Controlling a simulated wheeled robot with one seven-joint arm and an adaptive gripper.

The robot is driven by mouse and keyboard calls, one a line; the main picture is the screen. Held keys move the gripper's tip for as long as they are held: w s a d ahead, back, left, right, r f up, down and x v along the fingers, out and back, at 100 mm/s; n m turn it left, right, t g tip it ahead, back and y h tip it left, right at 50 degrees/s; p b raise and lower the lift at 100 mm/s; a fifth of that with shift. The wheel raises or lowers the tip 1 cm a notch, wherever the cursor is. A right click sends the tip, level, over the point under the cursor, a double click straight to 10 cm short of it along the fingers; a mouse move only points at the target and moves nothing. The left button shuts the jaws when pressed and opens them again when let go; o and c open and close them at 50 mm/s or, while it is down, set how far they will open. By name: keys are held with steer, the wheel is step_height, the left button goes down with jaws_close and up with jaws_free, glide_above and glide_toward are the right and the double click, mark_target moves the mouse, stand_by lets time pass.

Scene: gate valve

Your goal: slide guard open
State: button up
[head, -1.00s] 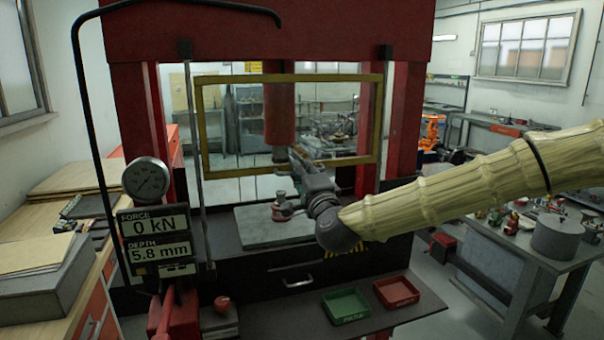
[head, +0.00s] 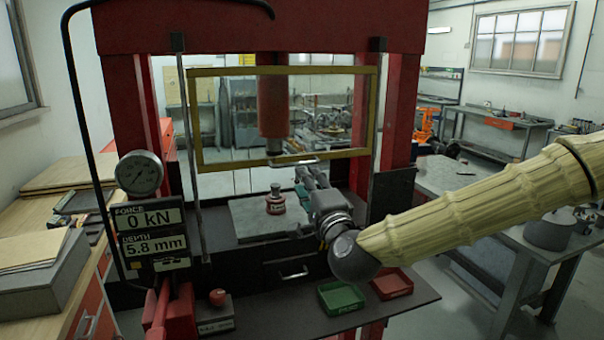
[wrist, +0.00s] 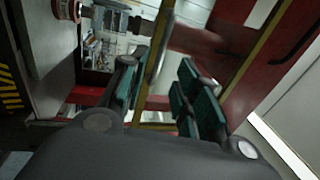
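The guard (head: 196,160) is a yellow-framed clear panel across the front of the red press, between two upright rods. A pale bar handle (head: 293,163) is on its lower edge. My gripper (head: 304,178) is just below and in front of this handle, pointing into the press. In the wrist view my gripper (wrist: 160,88) is open, its teal-padded fingers apart. The grey handle (wrist: 161,48) shows between and beyond the fingertips, beside the yellow guard frame (wrist: 146,100). I cannot tell whether the fingers touch it.
A small red-and-grey part (head: 275,200) stands on the grey press plate (head: 245,217) under the red ram (head: 272,108). A green tray (head: 341,297) and a red tray (head: 391,284) lie on the front shelf. A gauge and display post stands at left.

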steer(key=v, duration=0.3)
stand_by(0.4)
steer(key=s+d+f+n+g+h+b, duration=0.1)
steer(key=s+f+n+g, duration=0.2)
steer(key=f, duration=1.2)
steer(key=s+d+f+n+g+b, duration=0.1)
steer(key=s+f+n+g, duration=0.2)
steer(key=f, duration=1.1)
steer(key=s+d+f+n+g+h+b, duration=0.1)
steer(key=s+d+f+g, duration=0.3)
steer(key=f, duration=1.1)
steer(key=s+d+f+n+g+h, duration=0.2)
steer(key=s+d+f+g, duration=0.1)
steer(key=s+d+f, duration=0.3)
steer(key=s+d+f+n+g+h+b, duration=0.1)
steer(key=s+d+f+n+g+h, duration=0.1)
steer(key=s+d+f, duration=0.4)
steer(key=s+d+f+n+g+h+b, duration=0.1)
steer(key=s+d+f, duration=0.5)
steer(key=s+f, duration=0.7)
steer(key=s+n+g, duration=0.1)
steer(key=s+g, duration=0.1)
steer(key=s, duration=0.4)
steer(key=shift+d+g+h, duration=0.3)
steer(key=shift+d+h, duration=0.05)
steer(key=shift+h, duration=0.05)
